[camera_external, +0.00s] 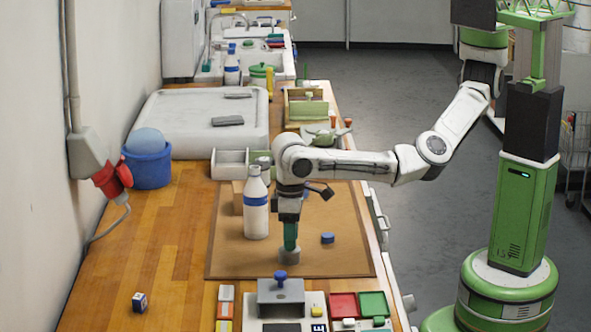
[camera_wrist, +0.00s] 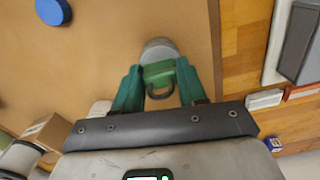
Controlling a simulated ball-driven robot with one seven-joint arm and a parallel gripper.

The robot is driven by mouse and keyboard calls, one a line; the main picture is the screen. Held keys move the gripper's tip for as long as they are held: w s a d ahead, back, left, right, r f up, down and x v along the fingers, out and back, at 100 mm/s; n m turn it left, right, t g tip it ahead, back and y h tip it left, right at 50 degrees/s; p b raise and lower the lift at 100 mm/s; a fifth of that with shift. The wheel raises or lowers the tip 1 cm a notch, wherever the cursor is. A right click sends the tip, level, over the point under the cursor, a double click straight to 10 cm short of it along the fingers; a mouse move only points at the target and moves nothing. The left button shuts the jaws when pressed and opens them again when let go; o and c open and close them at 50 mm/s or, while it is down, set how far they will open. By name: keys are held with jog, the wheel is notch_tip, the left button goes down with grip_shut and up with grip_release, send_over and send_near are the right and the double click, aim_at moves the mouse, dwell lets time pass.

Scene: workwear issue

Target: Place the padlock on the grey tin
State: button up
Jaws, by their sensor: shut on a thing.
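My gripper (camera_external: 290,240) points straight down over the brown mat, its teal fingers directly above the grey tin (camera_external: 289,257). In the wrist view my gripper (camera_wrist: 157,85) is shut on the green padlock (camera_wrist: 158,71), with the dark shackle toward the camera. The round grey tin (camera_wrist: 158,46) shows just beyond the padlock and is partly covered by it. I cannot tell whether the padlock touches the tin's top. The external view does not show the padlock clearly between the fingers.
The brown mat (camera_external: 340,258) holds a white bottle with a blue band (camera_external: 256,210) left of my gripper and a blue round piece (camera_external: 327,238) to the right. A grey box with a blue knob (camera_external: 281,297) and red and green trays (camera_external: 373,304) stand in front.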

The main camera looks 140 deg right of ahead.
jog(key=shift+f, duration=0.1)
jog(key=o, duration=1.1)
notch_tip(320, 180, up, 12)
jog(key=b, duration=0.1)
